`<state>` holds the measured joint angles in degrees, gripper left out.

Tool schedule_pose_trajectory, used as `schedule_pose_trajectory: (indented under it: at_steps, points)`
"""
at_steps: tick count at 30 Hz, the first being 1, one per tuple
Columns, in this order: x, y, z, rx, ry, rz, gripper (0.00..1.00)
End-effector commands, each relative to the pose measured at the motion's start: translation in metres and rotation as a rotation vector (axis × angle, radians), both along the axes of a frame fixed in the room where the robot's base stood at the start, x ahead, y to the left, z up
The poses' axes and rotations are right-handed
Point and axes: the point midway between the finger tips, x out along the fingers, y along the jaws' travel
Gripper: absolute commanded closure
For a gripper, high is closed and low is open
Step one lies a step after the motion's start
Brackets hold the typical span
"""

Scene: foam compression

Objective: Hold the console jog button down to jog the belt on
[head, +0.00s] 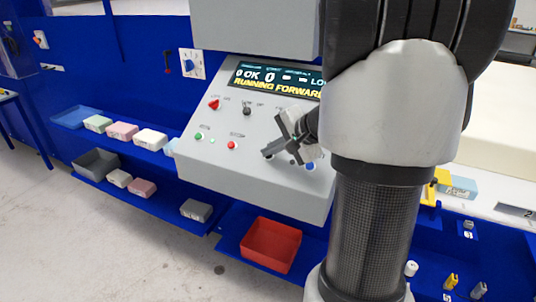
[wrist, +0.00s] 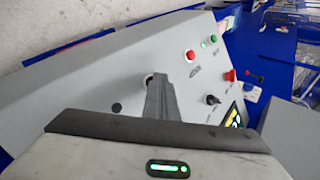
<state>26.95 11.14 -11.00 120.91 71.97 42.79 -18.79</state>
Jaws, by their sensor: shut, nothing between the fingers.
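The grey console (head: 265,190) has a sloped face with a lit display (head: 278,80) reading "RUNNING FORWARD". My gripper (head: 294,150) is shut and empty, with its fingers down at the lower right part of the face. In the wrist view the shut fingertips (wrist: 160,80) meet the face beside a pale-rimmed button (wrist: 149,79), which they partly cover. I cannot tell whether it is pressed in, and its label is not readable. A blue button (head: 310,166) lies just right of the fingers. A black round spot (wrist: 116,107) lies left of the fingers in the wrist view.
Also on the face are a red knob (head: 214,104), a black switch (head: 247,111), a green button (head: 198,136) and a red button (head: 231,145). A red bin (head: 271,245) sits below. Foam blocks (head: 150,139) lie on the blue shelf at left.

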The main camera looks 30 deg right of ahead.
Motion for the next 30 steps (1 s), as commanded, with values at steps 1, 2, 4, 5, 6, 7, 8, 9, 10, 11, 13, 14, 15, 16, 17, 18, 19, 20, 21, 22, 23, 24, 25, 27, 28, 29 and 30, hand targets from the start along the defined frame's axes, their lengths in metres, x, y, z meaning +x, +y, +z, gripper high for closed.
schedule_pose_trajectory:
  at_steps: [1,2,4,5,6,7,8,9,10,11,13,14,15,16,17,18,19,20,21,22,23,24,25,27,28,29,30]
  points:
    - [0.0,0.0,-0.001,0.0,0.001,-0.001,1.0]
    - [0.0,0.0,-0.001,0.0,0.001,-0.001,1.0]
    - [0.0,0.0,-0.001,0.0,0.001,-0.001,1.0]
    - [0.0,0.0,-0.001,0.0,0.001,-0.001,1.0]
    - [0.0,0.0,-0.001,0.0,0.001,-0.001,1.0]
    - [0.0,0.0,-0.001,0.0,0.001,-0.001,1.0]
    - [0.0,0.0,-0.001,0.0,0.001,-0.001,1.0]
    - [0.0,0.0,-0.001,0.0,0.001,-0.001,1.0]
    - [0.0,0.0,-0.001,0.0,0.001,-0.001,1.0]
    - [0.0,0.0,-0.001,0.0,0.001,-0.001,1.0]
    - [0.0,0.0,-0.001,0.0,0.001,-0.001,1.0]
    - [0.0,0.0,-0.001,0.0,0.001,-0.001,1.0]
    - [0.0,0.0,-0.001,0.0,0.001,-0.001,1.0]
    - [0.0,0.0,-0.001,0.0,0.001,-0.001,1.0]
    - [0.0,0.0,-0.001,0.0,0.001,-0.001,1.0]
    - [0.0,0.0,0.0,0.0,0.001,-0.001,1.0]
    - [0.0,0.0,0.0,0.0,0.001,-0.001,1.0]
    - [-0.001,0.0,0.001,-0.001,0.001,-0.001,1.0]
    - [-0.001,0.0,0.002,-0.001,0.001,-0.001,1.0]
    - [-0.001,0.001,0.003,-0.001,0.001,-0.001,1.0]
    - [-0.002,0.001,0.004,-0.001,0.001,-0.001,1.0]
    - [-0.002,0.002,0.006,-0.001,0.0,-0.001,1.0]
    - [-0.003,0.003,0.008,0.0,0.0,-0.001,1.0]
    - [-0.004,0.005,0.011,0.0,0.0,-0.001,1.0]
    - [-0.004,0.006,0.013,0.0,0.0,-0.001,1.0]
    - [-0.005,0.006,0.013,0.0,0.0,0.0,1.0]
    - [-0.005,0.007,0.014,0.0,0.0,0.0,1.0]
